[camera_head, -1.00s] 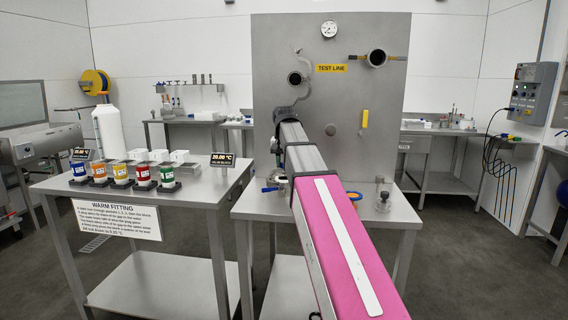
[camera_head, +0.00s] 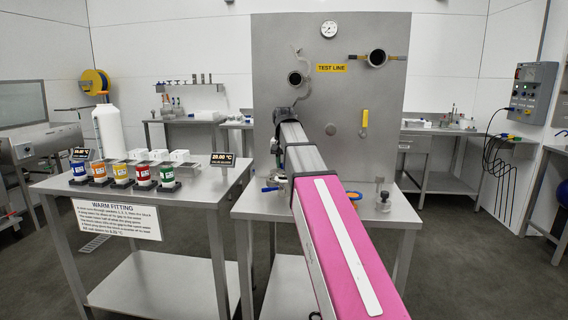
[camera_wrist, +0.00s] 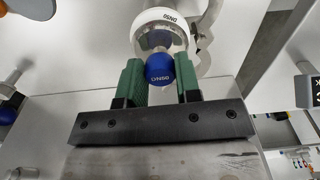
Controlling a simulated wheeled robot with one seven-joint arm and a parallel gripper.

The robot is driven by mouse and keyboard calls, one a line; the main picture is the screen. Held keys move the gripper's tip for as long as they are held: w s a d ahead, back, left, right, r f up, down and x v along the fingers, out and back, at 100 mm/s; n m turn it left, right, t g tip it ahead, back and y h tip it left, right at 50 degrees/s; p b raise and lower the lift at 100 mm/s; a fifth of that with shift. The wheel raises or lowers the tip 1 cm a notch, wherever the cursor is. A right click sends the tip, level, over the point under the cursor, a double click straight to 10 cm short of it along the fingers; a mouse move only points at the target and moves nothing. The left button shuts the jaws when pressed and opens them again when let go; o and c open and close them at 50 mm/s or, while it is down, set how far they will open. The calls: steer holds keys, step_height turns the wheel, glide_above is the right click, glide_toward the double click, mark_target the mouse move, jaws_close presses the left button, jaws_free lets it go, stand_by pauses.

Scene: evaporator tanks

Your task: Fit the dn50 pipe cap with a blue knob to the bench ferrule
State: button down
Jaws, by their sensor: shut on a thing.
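In the wrist view my gripper (camera_wrist: 160,76) has its two green fingers on either side of a blue knob (camera_wrist: 160,69) with white lettering that looks like DN50. The knob belongs to a metal cap (camera_wrist: 160,38) just beyond the fingertips. A white ring (camera_wrist: 155,16) with an upside-down DN50 label surrounds the cap's far side. I cannot tell whether the cap touches the ring or is seated in it. In the head view my arm hides the gripper and the cap.
A grey panel (camera_head: 400,125) marked TEST LINE carries pipe openings and a yellow-handled lever (camera_head: 365,118). A small metal fitting (camera_head: 383,200) stands on the bench (camera_head: 400,228) right of my arm.

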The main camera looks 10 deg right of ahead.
steer(key=shift+f, duration=0.7)
steer(key=c, duration=0.7)
jaws_free()
steer(key=shift+c, duration=0.2)
steer(key=shift+r, duration=0.1)
steer(key=shift+r, duration=2.95)
steer(key=shift+s, duration=0.1)
